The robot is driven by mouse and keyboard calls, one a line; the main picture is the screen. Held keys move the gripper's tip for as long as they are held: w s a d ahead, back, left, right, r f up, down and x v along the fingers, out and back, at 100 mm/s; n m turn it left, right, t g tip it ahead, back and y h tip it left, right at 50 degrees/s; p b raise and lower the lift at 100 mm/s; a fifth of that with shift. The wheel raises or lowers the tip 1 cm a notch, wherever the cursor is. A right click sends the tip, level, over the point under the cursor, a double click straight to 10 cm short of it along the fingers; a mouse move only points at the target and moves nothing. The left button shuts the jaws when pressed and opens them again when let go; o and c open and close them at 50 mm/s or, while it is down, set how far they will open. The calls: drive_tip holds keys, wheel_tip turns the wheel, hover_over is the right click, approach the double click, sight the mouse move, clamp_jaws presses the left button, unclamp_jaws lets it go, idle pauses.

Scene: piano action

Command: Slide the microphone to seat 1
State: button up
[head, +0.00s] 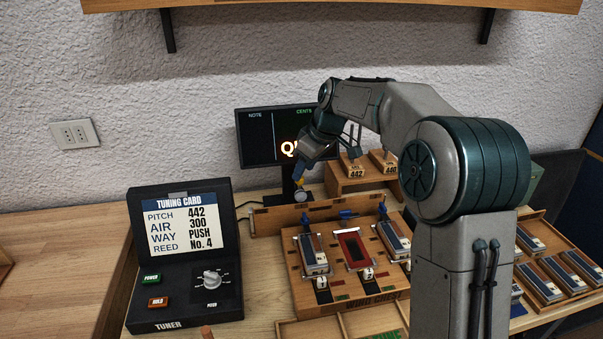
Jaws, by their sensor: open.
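The wooden wind chest (348,303) stands at the centre, with a row of seats. The seat tagged 1 (321,282) is at its left end, in front of a blue and silver reed block (312,252). The seat to its right holds a red-framed slot (353,249). A small round grey piece (301,196), perhaps the microphone, is at the rail (275,218) behind the chest's left end. My gripper (300,183) points down just above this piece. It is open; the fingertips are small and partly hidden, and I cannot tell whether they touch it.
The black tuner (185,255) with its card stands at left. A dark screen (262,140) is behind my gripper. A wooden stand (362,179) with tags 442 and 440 is at back right. A tray of blocks (543,288) lies right. My arm hides part of the chest.

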drive_tip(key=v, duration=1.1)
drive_tip(key=shift+s, duration=0.15)
drive_tip(key=s+d+f+m+h, duration=0.1)
drive_tip(key=s+d+f+m, duration=0.3)
drive_tip(key=s, duration=0.6)
drive_tip(key=s+d+f+m+h+p, duration=0.1)
drive_tip(key=s+d+f+m, duration=0.3)
drive_tip(key=s, duration=0.6)
drive_tip(key=s+d+f+m+h, duration=0.1)
drive_tip(key=s+d+f+m, duration=0.3)
drive_tip(key=s, duration=0.6)
drive_tip(key=shift+s+d+f+t+h, duration=0.3)
drive_tip(key=shift+s+d+f+h, duration=0.1)
drive_tip(key=shift+d+f, duration=0.4)
